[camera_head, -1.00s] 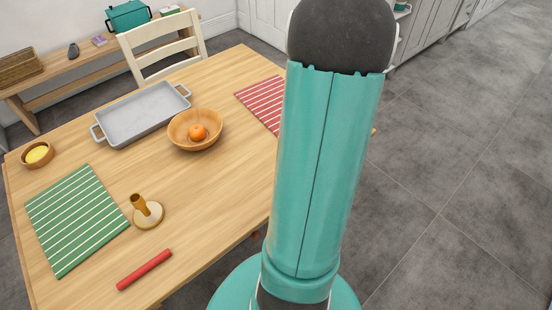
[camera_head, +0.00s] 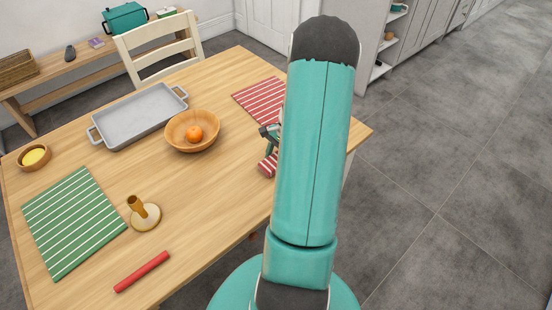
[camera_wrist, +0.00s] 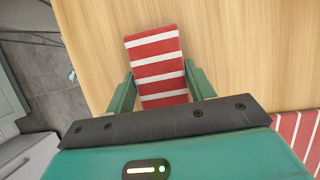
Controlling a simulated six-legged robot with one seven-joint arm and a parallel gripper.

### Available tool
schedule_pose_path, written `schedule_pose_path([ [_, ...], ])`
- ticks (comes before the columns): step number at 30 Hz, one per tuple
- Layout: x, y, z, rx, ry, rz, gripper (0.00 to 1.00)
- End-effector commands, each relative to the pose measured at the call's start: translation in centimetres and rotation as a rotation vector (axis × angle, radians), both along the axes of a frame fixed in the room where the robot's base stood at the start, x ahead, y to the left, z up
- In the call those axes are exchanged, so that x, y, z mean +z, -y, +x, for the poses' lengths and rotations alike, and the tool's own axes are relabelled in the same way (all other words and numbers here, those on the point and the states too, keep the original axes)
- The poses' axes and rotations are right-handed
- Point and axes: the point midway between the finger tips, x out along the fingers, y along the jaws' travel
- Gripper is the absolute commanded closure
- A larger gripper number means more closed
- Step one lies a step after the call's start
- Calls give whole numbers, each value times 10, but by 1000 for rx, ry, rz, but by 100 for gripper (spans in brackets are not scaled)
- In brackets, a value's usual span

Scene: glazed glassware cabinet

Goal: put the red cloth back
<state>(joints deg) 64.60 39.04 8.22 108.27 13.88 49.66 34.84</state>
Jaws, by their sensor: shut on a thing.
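The red cloth (camera_wrist: 157,62) is a narrow red piece with white stripes, held between the two green fingers of my gripper (camera_wrist: 160,84) in the wrist view. My gripper is shut on it, with bare wooden tabletop around it. In the head view my gripper (camera_head: 269,133) shows partly from behind my arm, over the right part of the table. The cloth (camera_head: 267,165) shows just below it there, partly hidden by my arm. I cannot tell whether the cloth touches the table.
A red striped placemat (camera_head: 259,97) lies beyond my gripper and shows in the wrist view's lower right (camera_wrist: 300,131). The wooden table (camera_head: 222,205) also bears a wooden bowl (camera_head: 190,145) with an orange, a grey tray (camera_head: 138,116), a green mat (camera_head: 70,222), a candlestick (camera_head: 145,216) and a red stick (camera_head: 142,271).

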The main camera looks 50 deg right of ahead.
Motion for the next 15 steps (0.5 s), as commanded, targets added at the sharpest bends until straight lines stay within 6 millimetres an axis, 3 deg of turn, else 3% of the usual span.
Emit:
schedule_pose_path([
  [10, -3, 0, 0, 1, -1, 0, 83],
  [11, -3, 0, 0, 1, 0, 0, 40],
  [13, -3, 0, 0, 1, 0, 0, 27],
  [15, -3, 0, 0, 1, 0, 0, 25],
])
